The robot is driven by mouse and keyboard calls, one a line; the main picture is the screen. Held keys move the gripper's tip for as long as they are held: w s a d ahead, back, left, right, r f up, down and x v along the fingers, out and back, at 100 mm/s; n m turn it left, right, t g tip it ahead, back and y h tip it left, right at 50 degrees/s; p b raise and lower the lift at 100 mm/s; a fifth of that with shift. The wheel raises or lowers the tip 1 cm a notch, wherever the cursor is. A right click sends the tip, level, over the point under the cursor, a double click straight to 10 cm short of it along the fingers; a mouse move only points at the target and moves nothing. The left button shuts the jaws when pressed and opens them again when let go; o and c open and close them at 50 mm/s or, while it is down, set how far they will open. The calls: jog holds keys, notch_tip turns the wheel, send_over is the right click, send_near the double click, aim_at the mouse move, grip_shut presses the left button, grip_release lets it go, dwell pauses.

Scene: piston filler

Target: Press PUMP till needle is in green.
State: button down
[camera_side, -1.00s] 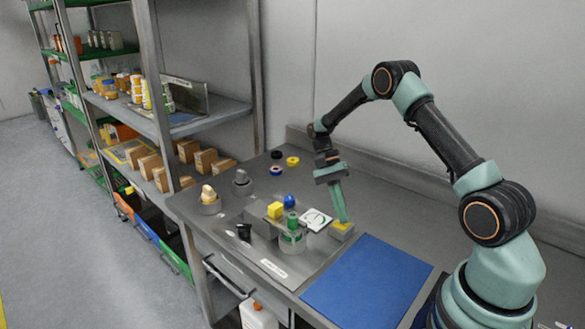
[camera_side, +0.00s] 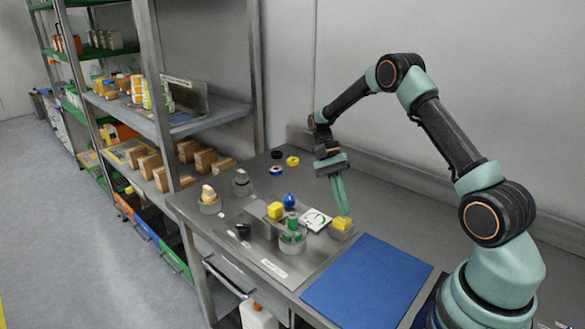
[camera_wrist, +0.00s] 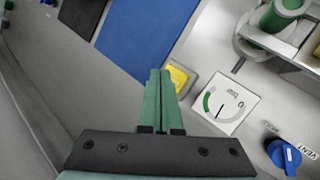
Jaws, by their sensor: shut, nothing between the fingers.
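A yellow button (camera_side: 342,224) sits on a small grey block at the right end of the machine. In the wrist view the button (camera_wrist: 179,76) is partly hidden behind my fingers. My gripper (camera_side: 345,214) is shut and empty, its tips pointing down at the top of the button; I cannot tell whether they touch it. A white square gauge (camera_side: 316,220) lies just left of the button.
A blue knob (camera_wrist: 284,155) by the words HOLD and VENT sits beside the gauge. A green cylinder (camera_side: 292,231) and a yellow block (camera_side: 275,210) stand left of the gauge. A blue mat (camera_side: 366,283) lies flat in front, clear.

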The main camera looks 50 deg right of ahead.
aim_at(340, 218)
jog(key=shift+r, duration=2.55)
jog(key=s+a+r+n+t+h, duration=0.1)
jog(key=s+a+r+n+t, duration=0.2)
jog(key=a+r+n+t, duration=0.3)
jog(key=s+a+r+n+t+h, duration=0.1)
jog(key=s+a+r+n+t, duration=0.2)
jog(key=a+r+n+t, duration=0.3)
jog(key=shift+s+a+r+n+h, duration=0.3)
jog(key=shift+a+r+n+h, duration=0.1)
jog(key=shift+a+r+n, duration=0.5)
jog(key=shift+a, duration=0.1)
dwell(0.6)
